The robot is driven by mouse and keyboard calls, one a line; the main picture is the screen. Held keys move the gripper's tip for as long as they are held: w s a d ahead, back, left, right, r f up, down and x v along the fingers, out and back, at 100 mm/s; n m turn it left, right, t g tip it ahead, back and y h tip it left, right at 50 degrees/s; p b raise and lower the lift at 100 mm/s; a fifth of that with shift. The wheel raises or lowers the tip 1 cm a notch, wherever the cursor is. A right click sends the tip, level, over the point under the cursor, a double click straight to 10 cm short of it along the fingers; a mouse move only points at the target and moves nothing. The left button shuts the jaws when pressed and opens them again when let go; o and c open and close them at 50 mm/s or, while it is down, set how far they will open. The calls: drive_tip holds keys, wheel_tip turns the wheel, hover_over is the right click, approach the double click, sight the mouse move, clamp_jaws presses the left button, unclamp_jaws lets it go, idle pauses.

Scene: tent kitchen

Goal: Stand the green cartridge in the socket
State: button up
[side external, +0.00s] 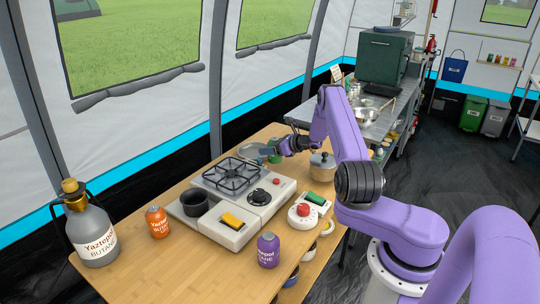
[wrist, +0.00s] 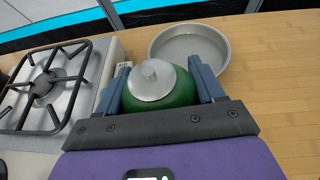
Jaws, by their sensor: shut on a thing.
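The green cartridge (wrist: 182,92) has a silver top and sits between the two blue-grey fingers of my gripper (wrist: 162,84) in the wrist view. The fingers are shut on its sides. In the side view my gripper (side external: 281,148) is at the far end of the wooden table, beyond the stove, with the cartridge (side external: 274,157) partly hidden by it. A dark round open cup (side external: 195,202), which looks like the socket, sits at the stove's near left end, well away from the cartridge. Whether the cartridge touches the table is unclear.
The stove (side external: 262,210) with its black grate lies between my gripper and the cup. A shallow metal dish (wrist: 190,36) is just beyond the cartridge. A lidded pot (side external: 322,168), orange canister (side external: 157,222), purple canister (side external: 268,250) and large grey bottle (side external: 91,235) stand around.

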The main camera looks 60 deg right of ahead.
drive_tip(key=shift+w+d+f, duration=0.1)
drive_tip(key=shift+f, duration=1.55)
drive_tip(key=shift+f, duration=0.1)
drive_tip(key=o, duration=0.9)
drive_tip(key=shift+f, duration=0.1)
